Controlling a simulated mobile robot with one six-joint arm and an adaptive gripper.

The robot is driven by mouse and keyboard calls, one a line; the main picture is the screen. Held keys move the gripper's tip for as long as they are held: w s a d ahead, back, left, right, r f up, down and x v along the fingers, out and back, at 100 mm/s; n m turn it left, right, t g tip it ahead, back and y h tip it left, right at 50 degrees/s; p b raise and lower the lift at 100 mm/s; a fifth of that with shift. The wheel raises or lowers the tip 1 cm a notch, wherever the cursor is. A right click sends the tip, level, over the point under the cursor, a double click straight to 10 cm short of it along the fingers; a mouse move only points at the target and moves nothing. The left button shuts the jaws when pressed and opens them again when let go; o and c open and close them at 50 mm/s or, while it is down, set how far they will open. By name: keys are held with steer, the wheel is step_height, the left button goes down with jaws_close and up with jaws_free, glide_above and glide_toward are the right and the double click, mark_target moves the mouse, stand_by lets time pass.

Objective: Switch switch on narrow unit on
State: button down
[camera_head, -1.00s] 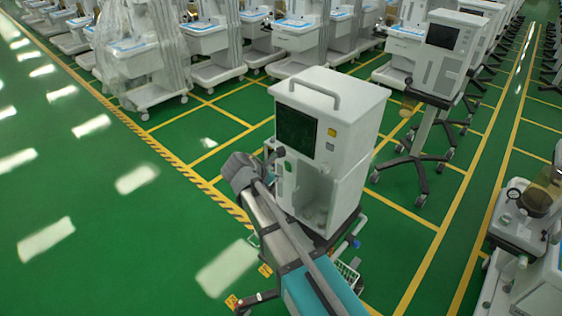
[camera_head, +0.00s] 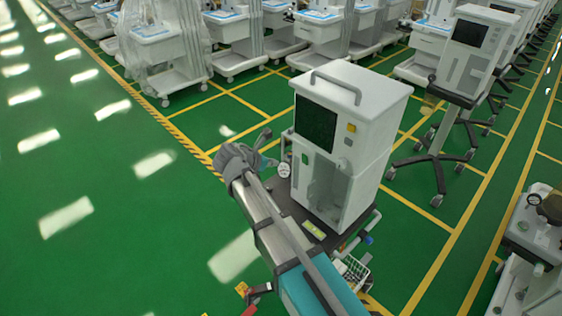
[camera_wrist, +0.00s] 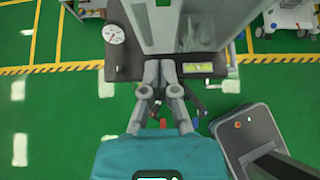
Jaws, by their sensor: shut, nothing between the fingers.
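The narrow unit (camera_head: 372,110) is a tall white box with a carry handle, a dark screen and an open recess low on its front. It stands on a dark base shelf (camera_wrist: 125,68) on a wheeled stand. A yellow-green label plate (camera_wrist: 198,68) lies on the shelf's front. My gripper (camera_wrist: 161,66) is shut and empty, at the shelf's front edge between gauge and plate in that view. I cannot clearly identify the switch.
A wire basket (camera_head: 352,270) hangs low on the unit's stand. A similar unit on a wheeled stand (camera_head: 470,60) is at the right rear. White carts (camera_head: 160,50) line the back. Another machine (camera_head: 535,240) is at the right edge. The green floor at left is clear.

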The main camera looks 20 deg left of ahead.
mark_target(303, 157)
steer(key=b+x, duration=0.1)
steer(key=x, duration=0.2)
steer(key=r+b+x, duration=0.1)
steer(key=b+x, duration=0.1)
steer(key=x, duration=0.2)
steer(key=w+b+x, duration=0.1)
steer(key=b+x, duration=0.1)
steer(key=x, duration=0.2)
steer(key=shift+d+r, duration=0.1)
steer(key=shift+d, duration=0.05)
steer(key=shift+w+d+r, duration=0.15)
steer(key=shift+w+d, duration=0.2)
steer(key=shift+w, duration=0.45)
steer(key=shift+p, duration=0.3)
